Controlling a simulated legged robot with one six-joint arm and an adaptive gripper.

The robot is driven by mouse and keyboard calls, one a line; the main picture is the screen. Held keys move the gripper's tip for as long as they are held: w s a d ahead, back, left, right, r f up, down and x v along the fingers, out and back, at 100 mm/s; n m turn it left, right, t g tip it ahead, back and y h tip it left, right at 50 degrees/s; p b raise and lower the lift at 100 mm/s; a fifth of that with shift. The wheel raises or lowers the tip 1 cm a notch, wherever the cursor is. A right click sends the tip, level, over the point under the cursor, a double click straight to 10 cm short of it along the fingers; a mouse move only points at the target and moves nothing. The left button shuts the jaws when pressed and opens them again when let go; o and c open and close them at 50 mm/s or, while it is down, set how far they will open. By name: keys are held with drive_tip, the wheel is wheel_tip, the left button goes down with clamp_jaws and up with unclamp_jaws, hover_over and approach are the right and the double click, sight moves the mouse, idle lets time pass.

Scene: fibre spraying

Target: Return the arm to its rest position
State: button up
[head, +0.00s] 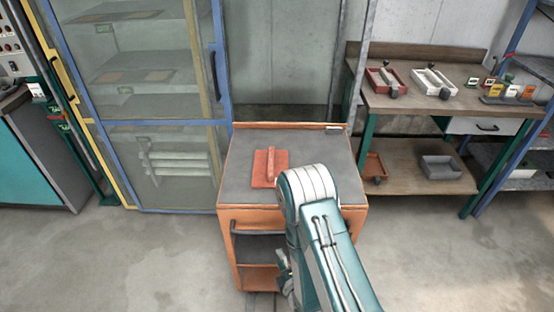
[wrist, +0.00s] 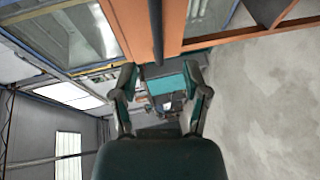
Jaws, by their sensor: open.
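My arm (head: 322,240) shows in the head view, reaching up in front of the orange cart (head: 231,190) and bending over at its white joint. Part of my gripper (head: 284,268) shows low at the cart's front, mostly hidden behind the arm. In the wrist view my gripper (wrist: 161,76) has its two fingers spread apart with nothing held between them. The cart's orange frame and a dark bar cross the top of that view, close to the fingers; whether they touch cannot be told.
A red tool with a flat plate (head: 269,168) lies on the cart's grey top. A blue-framed glass cabinet (head: 150,100) stands behind left. A workbench (head: 415,102) with trays stands at the right. Concrete floor (head: 440,265) is clear at the right front.

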drive_tip(key=w+d+r+m+g+h, duration=0.2)
drive_tip(key=w+r+m, duration=0.4)
drive_tip(key=r, duration=0.4)
drive_tip(key=d+r+m+g+h, duration=0.2)
drive_tip(key=d+r+m, duration=0.3)
drive_tip(key=r, duration=0.7)
drive_tip(key=s+d+r+m+g, duration=0.1)
drive_tip(key=s+d+r+m, duration=0.1)
drive_tip(key=s+r, duration=0.3)
drive_tip(key=s+d+r+m+g+h, duration=0.1)
drive_tip(key=s+r+m, duration=0.4)
drive_tip(key=s, duration=0.6)
drive_tip(key=s+d+r+m+g, duration=0.3)
drive_tip(key=s+r, duration=0.1)
drive_tip(key=s, duration=0.4)
drive_tip(key=shift+s+r+h, duration=0.15)
drive_tip(key=shift+r+h, duration=0.15)
drive_tip(key=shift+r, duration=0.1)
drive_tip(key=shift+d, duration=0.1)
